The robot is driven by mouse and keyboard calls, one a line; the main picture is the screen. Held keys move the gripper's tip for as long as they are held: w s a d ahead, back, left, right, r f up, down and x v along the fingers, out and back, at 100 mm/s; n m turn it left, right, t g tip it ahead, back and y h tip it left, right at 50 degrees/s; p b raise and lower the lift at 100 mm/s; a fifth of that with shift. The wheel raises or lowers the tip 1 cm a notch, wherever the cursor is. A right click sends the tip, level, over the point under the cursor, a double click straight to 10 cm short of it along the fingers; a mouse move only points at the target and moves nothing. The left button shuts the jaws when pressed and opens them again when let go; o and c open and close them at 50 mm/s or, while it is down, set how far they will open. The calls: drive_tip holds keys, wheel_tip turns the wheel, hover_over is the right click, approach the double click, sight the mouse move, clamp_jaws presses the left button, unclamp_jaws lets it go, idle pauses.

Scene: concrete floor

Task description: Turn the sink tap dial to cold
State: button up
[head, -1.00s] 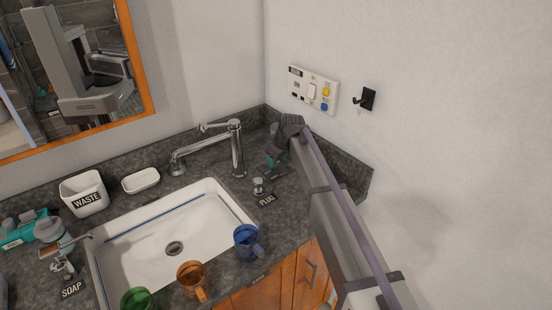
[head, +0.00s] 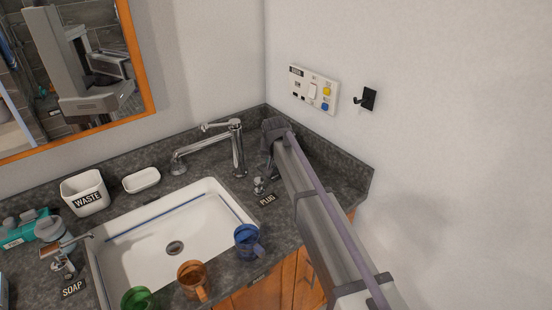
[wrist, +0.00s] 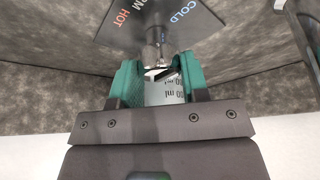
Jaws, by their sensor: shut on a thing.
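The tap dial (wrist: 155,54) is a small chrome knob, seen between my green fingertips in the wrist view. Behind it a dark plate (wrist: 140,22) carries the words HOT, COLD and part of WARM. Which word the dial points at is not clear. In the head view my arm's end covers the dial at the back right counter corner. The chrome tap (head: 237,150) stands just left of it, its spout toward the white sink (head: 140,262).
A chrome plug knob (head: 260,186) with a PLUG label lies close below my arm. Blue (head: 246,243), orange (head: 192,280) and green mugs line the front edge. A switch panel (head: 313,90) and black hook (head: 366,98) are on the wall.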

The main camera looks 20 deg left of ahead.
drive_tip(key=shift+m, duration=0.5)
drive_tip(key=o, duration=0.9)
drive_tip(key=shift+r, duration=0.1)
drive_tip(key=a+p+v, duration=0.1)
drive_tip(key=p+v, duration=0.9)
drive_tip(key=shift+s+d+r, duration=0.2)
drive_tip(key=shift+d+r, duration=0.05)
drive_tip(key=shift+d, duration=0.05)
